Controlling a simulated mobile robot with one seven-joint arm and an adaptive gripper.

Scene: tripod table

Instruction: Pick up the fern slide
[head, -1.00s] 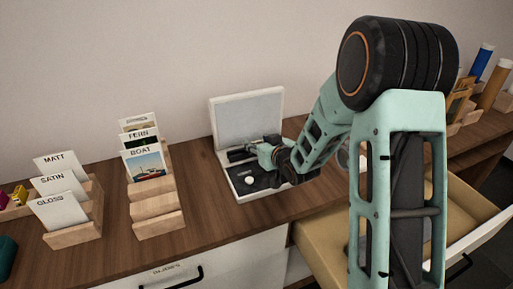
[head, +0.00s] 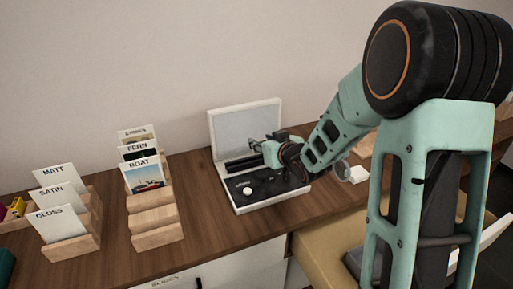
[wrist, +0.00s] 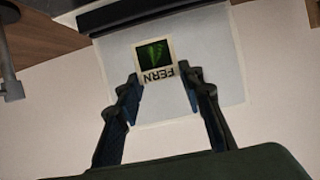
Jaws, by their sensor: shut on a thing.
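The fern slide (wrist: 155,62) is a small pale square with a dark green leaf picture and the word FERN, upside down in the wrist view. It sits between the tips of my gripper (wrist: 160,80), which is shut on it. The slide is too small to make out there.
A white round knob (head: 247,190) is in the case's dark base. Left of the case stand a wooden rack (head: 155,237) with cards, including FERN and BOAT, and another rack (head: 72,250) with MATT, SATIN and GLOSS cards.

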